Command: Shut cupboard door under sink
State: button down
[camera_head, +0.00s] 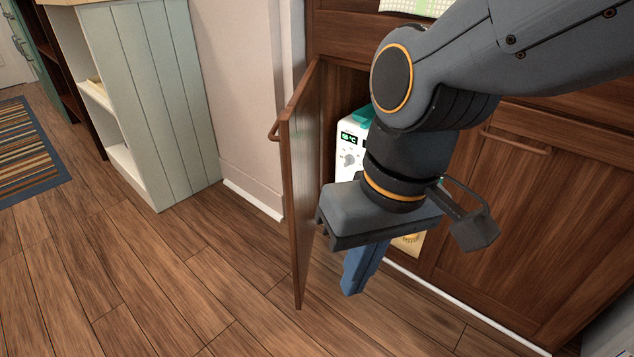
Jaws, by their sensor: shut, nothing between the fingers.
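The brown wooden cupboard door (301,190) stands wide open, hinged at its far side and sticking out into the room. Its bar handle (274,130) is on the left face. My gripper (352,291) points down in front of the cupboard opening, just right of the door's inner face. Its blue fingers are together with nothing between them. I see a gap between the fingers and the door. My arm hides much of the opening.
Inside the cupboard are a white device with a small display (349,146) and a yellowish item (409,243) low down. A closed cupboard door (530,200) is on the right. A pale green shelf unit (165,100) stands left. The wooden floor (170,280) left of the door is clear.

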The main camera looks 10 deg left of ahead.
aim_at(299, 124)
jog(key=k, duration=0.6)
jog(key=u, duration=1)
jog(key=i, duration=1.45)
jog(key=z, duration=0.45)
